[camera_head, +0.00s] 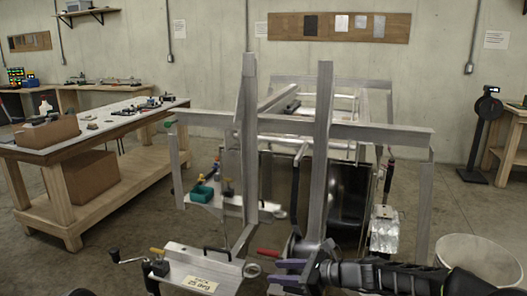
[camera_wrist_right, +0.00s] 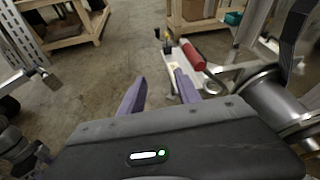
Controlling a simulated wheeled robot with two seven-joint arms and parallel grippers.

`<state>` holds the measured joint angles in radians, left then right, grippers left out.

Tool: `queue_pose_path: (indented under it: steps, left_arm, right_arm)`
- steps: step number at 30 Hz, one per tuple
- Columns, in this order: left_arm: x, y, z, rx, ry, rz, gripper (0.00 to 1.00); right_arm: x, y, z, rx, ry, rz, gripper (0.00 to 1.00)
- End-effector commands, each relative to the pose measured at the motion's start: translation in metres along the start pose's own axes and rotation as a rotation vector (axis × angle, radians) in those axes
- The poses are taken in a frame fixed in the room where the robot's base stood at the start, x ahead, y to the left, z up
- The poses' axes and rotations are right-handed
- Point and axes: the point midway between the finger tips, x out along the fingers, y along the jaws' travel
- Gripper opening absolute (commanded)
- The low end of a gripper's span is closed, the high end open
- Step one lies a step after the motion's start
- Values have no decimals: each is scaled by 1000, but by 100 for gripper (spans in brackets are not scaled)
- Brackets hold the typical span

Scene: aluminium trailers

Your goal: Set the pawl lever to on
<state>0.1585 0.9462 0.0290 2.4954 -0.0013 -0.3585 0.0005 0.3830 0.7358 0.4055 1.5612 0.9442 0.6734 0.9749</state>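A red-handled lever (camera_head: 268,252), likely the pawl lever, sticks out to the left from the winch (camera_head: 300,246) on the trailer's front post. Its red grip also shows in the right wrist view (camera_wrist_right: 193,56), just beyond the fingertips. My right gripper (camera_head: 272,272) has purple fingers and is open, just below the red grip in the head view. In the wrist view the fingers (camera_wrist_right: 160,88) are apart with nothing between them, and the red grip lies beyond the right-hand finger. Whether they touch cannot be told. My left gripper is not in view.
A plate with a crank handle and a tag (camera_head: 198,285) is left of my right gripper. A dark strap (camera_wrist_right: 293,28) rises from the winch. The trailer's upright post (camera_head: 318,150) stands close behind. A workbench (camera_head: 105,125) is at left, and a round bin (camera_head: 480,255) at right.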

Motion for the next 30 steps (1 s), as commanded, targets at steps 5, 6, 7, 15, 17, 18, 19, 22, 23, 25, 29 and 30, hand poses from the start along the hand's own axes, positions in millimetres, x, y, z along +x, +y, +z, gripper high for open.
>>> queue_pose_path:
  steps: [5,6,7,15,17,18,19,22,23,25,29,30]
  left_arm:
    - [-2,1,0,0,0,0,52]
    - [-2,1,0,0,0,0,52]
    - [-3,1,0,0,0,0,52]
    - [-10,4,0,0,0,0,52]
    - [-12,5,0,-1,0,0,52]
    - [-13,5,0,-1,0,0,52]
    - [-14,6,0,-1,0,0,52]
    - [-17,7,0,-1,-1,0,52]
    - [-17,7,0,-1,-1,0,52]
    - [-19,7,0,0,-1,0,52]
    - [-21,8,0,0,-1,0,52]
    - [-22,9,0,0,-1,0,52]
  right_arm:
    - [12,38,-90,-271,233,34,40]
    - [13,51,-114,-355,296,59,40]
    - [12,61,-132,-423,340,81,40]
    - [-16,186,-266,-1119,602,425,40]
    - [-27,222,-284,-1279,604,524,40]
    - [-34,246,-293,-1375,591,585,40]
    - [-40,263,-298,-1436,576,626,40]
    - [-56,315,-306,-1562,512,734,40]
    - [-61,328,-307,-1572,495,757,40]
    - [-70,352,-308,-1579,459,804,40]
    - [-80,378,-311,-1566,427,862,40]
    - [-80,381,-310,-1569,422,872,40]
